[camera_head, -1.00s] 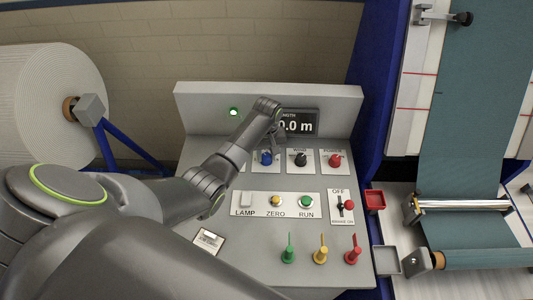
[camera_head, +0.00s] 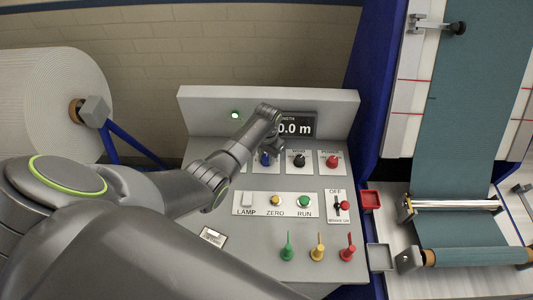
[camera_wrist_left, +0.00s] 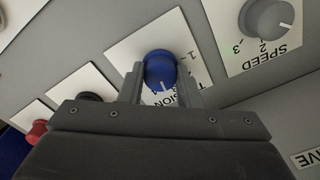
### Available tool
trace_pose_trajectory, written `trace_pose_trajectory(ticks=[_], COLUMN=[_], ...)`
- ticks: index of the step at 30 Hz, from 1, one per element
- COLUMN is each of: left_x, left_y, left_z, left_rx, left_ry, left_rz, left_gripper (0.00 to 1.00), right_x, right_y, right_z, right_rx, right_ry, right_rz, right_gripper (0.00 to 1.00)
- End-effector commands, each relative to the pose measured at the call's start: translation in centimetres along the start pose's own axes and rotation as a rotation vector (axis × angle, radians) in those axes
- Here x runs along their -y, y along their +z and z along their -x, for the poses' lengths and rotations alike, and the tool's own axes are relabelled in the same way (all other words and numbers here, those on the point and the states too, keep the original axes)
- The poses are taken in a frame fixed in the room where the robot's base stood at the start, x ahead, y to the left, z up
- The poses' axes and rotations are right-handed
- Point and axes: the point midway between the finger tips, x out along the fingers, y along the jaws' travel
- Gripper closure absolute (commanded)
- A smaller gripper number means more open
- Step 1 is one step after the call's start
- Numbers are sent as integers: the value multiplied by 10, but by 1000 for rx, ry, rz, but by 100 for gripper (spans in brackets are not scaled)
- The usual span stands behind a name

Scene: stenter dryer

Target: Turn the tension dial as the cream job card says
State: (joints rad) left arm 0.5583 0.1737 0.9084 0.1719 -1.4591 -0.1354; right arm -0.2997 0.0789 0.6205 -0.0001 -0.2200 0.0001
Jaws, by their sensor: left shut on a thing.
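The blue tension dial (camera_head: 265,159) sits on the console's upper row. In the left wrist view the blue dial (camera_wrist_left: 160,66) stands on a white plate marked TENSION, partly covered by the fingers, with a white pointer line on its near side. My left gripper (camera_wrist_left: 160,82) is shut on the dial, one finger on each side. In the head view my left gripper (camera_head: 272,146) reaches down to it from above. A small pale card (camera_head: 212,236) lies at the console's lower left; its writing is too small to read, and I cannot tell whether it is the job card. My right gripper is not in view.
A black dial (camera_head: 299,160) and a red dial (camera_head: 333,161) stand right of the blue one. A grey SPEED dial (camera_wrist_left: 268,18) is close by. Below are the lamp switch (camera_head: 247,199), buttons, a brake lever (camera_head: 342,206) and green, yellow and red pegs (camera_head: 318,250).

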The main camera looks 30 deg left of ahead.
Motion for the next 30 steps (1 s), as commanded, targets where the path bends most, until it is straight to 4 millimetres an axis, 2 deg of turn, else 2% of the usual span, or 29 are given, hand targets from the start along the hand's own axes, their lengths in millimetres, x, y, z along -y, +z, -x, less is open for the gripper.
trace_pose_trajectory(ticks=[18, 30], left_x=[0, 0], left_y=[-1, -1], left_z=[1, 1], left_rx=[-12, -16], left_ry=[-2, -3], left_rz=[-545, -723], left_gripper=[92, 92], right_x=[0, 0], right_y=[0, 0], right_z=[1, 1], right_rx=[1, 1], right_ry=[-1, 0], right_rz=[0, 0], right_gripper=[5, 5])
